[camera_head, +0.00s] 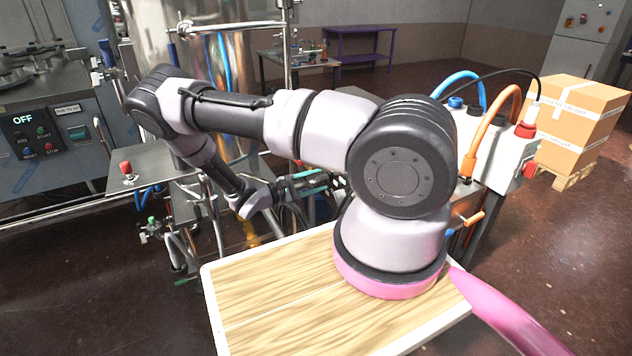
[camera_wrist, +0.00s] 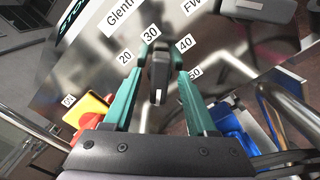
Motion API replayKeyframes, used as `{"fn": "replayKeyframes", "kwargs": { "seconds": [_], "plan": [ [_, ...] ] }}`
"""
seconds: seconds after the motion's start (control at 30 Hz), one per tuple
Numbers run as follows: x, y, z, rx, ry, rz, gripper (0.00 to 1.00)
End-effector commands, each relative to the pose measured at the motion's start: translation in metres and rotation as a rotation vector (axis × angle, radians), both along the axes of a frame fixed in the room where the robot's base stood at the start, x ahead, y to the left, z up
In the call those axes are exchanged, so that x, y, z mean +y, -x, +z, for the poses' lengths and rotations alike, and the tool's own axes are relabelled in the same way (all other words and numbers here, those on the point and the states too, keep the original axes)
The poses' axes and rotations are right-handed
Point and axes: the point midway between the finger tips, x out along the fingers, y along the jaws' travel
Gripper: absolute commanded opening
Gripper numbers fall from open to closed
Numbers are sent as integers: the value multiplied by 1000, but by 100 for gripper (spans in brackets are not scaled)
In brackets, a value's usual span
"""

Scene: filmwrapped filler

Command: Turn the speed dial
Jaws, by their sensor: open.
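The speed dial (camera_wrist: 159,75) is a black knob on a shiny metal panel in the wrist view. The numbers 20, 30, 40 and 50 are printed around it, and its far end lies by the 30. My gripper (camera_wrist: 161,55) is open, with one green finger on each side of the knob. I cannot tell whether either finger touches it. In the head view my gripper (camera_head: 320,181) is small beyond my arm, and the dial cannot be made out there.
Metal tubes run nearby. In the head view, a control panel (camera_head: 35,135) reads OFF and boxes (camera_head: 578,120) stand right.

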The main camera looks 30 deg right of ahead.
Motion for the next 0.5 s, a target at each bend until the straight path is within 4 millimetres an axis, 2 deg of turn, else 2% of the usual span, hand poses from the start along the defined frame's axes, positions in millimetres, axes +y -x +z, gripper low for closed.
{"fn": "replayKeyframes", "kwargs": {
  "seconds": [0.23,0.27,0.3,0.4,0.5],
  "plan": [
    [-1,0,0,-1,0,0,57],
    [-1,0,0,0,0,0,50],
    [-1,0,0,-1,0,0,35],
    [-1,0,0,-1,-1,1,0],
    [0,0,0,-1,-1,1,0]
  ]
}}
